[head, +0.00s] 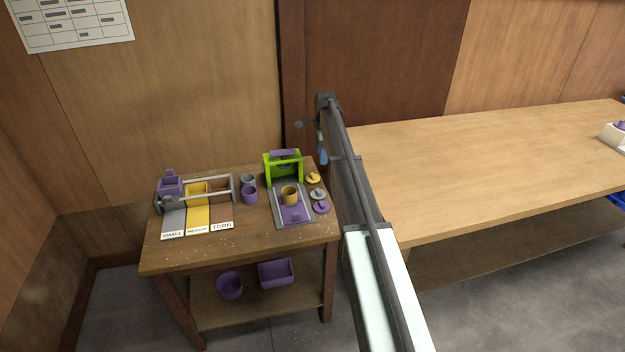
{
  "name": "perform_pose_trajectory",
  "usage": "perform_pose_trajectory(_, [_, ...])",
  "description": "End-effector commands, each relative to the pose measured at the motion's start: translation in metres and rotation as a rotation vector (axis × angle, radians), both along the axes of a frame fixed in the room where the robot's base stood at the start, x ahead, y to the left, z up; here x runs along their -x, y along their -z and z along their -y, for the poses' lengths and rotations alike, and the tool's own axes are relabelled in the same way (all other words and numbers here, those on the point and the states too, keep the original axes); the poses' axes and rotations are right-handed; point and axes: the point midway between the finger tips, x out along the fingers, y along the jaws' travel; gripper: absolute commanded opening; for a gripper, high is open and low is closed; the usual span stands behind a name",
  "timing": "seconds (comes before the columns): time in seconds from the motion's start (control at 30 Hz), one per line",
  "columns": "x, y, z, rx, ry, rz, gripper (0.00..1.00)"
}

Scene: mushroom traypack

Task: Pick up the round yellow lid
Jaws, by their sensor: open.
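The round yellow lid (313,178) lies near the right edge of the small wooden table, knob up. It is the farthest of a row of three lids, beyond a grey lid (317,194) and a purple lid (321,208). A yellow cup (290,197) stands to its left on a grey and purple tray. My gripper (299,125) shows only as a small dark shape at the end of my arm, above and beyond the lid and apart from it. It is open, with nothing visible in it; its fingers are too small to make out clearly.
A green frame (268,168) stands just left of the yellow lid. Grey and purple cups (249,196) and a sorting rack with grey, yellow and brown lanes (197,214) are farther left. Purple containers (276,273) sit on the lower shelf. A long bench (480,165) stands right.

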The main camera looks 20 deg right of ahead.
Motion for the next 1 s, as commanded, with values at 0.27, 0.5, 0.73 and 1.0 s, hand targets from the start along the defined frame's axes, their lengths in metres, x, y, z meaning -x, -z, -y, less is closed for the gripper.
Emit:
perform_pose_trajectory(0.27, [-0.019,0.001,0.013,-0.026,-0.241,0.010,0.68])
perform_pose_trajectory(0.5, [-0.035,0.001,0.017,-0.049,-0.571,0.031,0.68])
perform_pose_trajectory(0.73, [-0.049,0.000,0.015,-0.069,-1.004,0.066,0.68])
perform_pose_trajectory(1.0, [-0.059,-0.001,0.012,-0.083,-1.514,0.115,0.68])
